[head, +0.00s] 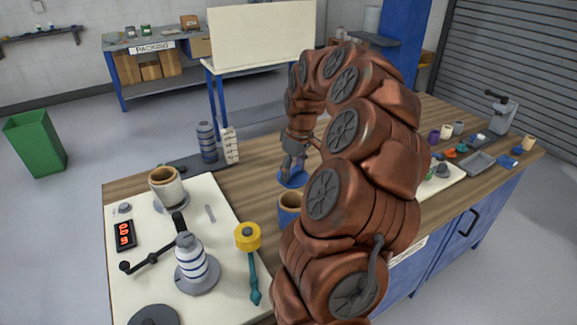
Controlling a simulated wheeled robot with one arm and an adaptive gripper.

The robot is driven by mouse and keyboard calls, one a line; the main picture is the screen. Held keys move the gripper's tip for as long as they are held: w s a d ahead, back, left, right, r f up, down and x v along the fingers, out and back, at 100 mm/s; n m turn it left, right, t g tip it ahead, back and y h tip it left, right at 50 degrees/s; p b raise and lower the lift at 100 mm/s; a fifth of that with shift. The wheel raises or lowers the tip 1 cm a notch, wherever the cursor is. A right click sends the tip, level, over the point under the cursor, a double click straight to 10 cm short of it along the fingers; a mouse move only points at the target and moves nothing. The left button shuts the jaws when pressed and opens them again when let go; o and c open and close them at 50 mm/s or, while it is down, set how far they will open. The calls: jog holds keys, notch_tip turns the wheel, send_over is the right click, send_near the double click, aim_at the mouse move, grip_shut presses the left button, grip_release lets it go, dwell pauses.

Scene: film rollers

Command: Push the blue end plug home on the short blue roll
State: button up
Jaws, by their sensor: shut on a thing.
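My gripper (290,168) is over the wooden bench, pointing down, and is shut on a blue piece (291,180), which looks like the blue end plug. The fingers cover part of it, and its exact shape is too small to tell. A short blue roll (287,216) with a tan core stands upright on the bench, nearer the camera than my gripper. Its open core faces up, and my copper-coloured arm hides its right side. The blue piece shows apart from this roll in the picture, behind it.
A dark ribbed stack (207,142) stands behind. Small parts and a grey tray (480,163) lie at right.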

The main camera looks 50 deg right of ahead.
jog(key=shift+f+b, duration=0.65)
jog(key=shift+f, duration=2.3)
jog(key=shift+f+b, duration=0.65)
jog(key=shift+f, duration=0.3)
jog(key=shift+s+b, duration=0.1)
jog(key=shift+b, duration=0.55)
jog(key=shift+f+b, duration=0.3)
jog(key=shift+f, duration=0.15)
jog(key=o, duration=1.2)
jog(key=shift+o, duration=0.3)
jog(key=shift+o, duration=0.9)
